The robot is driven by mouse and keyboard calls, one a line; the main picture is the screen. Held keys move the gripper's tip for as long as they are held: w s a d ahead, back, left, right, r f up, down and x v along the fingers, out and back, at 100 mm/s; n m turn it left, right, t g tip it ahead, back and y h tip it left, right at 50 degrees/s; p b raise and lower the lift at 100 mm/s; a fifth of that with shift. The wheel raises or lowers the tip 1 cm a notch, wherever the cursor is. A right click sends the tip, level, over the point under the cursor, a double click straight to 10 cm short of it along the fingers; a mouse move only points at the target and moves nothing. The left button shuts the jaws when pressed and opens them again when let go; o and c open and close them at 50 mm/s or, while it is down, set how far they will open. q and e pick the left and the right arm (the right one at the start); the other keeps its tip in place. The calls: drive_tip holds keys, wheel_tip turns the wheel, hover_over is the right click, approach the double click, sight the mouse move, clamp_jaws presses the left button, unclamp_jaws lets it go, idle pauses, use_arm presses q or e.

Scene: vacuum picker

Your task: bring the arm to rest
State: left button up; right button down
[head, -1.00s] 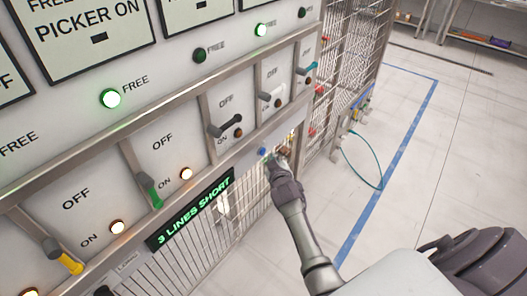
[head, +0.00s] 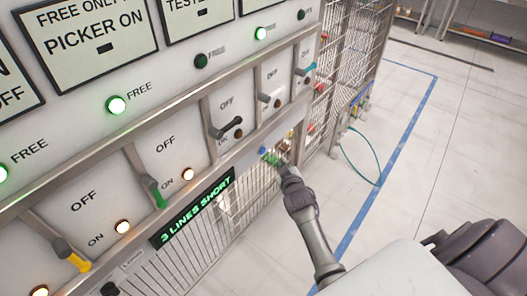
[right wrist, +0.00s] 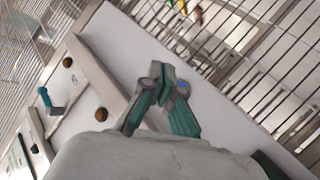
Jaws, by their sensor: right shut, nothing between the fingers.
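My right arm reaches up from the bottom right of the head view. Its gripper (head: 273,158) is in front of the lower edge of the switch panel, close to a blue button. In the right wrist view the teal-padded gripper fingers (right wrist: 162,92) are together at their tips with nothing between them. A blue spot (right wrist: 183,88) shows right beside the fingertips; I cannot tell whether they touch it. My left gripper is not in view.
The panel has several levers, among them a yellow (head: 77,261), a green (head: 154,191) and a teal one (head: 306,69). A green-lettered sign (head: 196,209) reads "3 LINES SHORT". Wire mesh stands behind. A teal hose (head: 362,158) and blue tape (head: 403,134) lie on the open floor at right.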

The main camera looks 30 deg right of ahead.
drive_tip(key=s+a+f+g+y, duration=0.1)
drive_tip(key=s+a+f+g, duration=0.15)
drive_tip(key=s+f, duration=0.45)
drive_tip(key=s+a+f+n+g+y, duration=0.15)
drive_tip(key=s+a+f, duration=0.25)
drive_tip(key=f, duration=0.6)
drive_tip(key=s+a+f+m+g+y, duration=0.1)
drive_tip(key=s+a+f+g, duration=0.1)
drive_tip(key=s+a+f, duration=0.35)
drive_tip(key=s+f+g, duration=0.2)
drive_tip(key=s+f, duration=0.3)
drive_tip(key=s, duration=0.6)
drive_tip(key=s+a+f+g+y, duration=0.1)
drive_tip(key=s+f+g, duration=0.1)
drive_tip(key=s+f, duration=0.4)
drive_tip(key=s+a+f+g, duration=0.1)
drive_tip(key=s+f, duration=0.4)
drive_tip(key=s, duration=1.2)
drive_tip(key=shift+a+f+g+y, duration=0.2)
drive_tip(key=shift+f+g+y, duration=0.2)
drive_tip(key=shift+g, duration=0.4)
drive_tip(key=shift+n, duration=0.25)
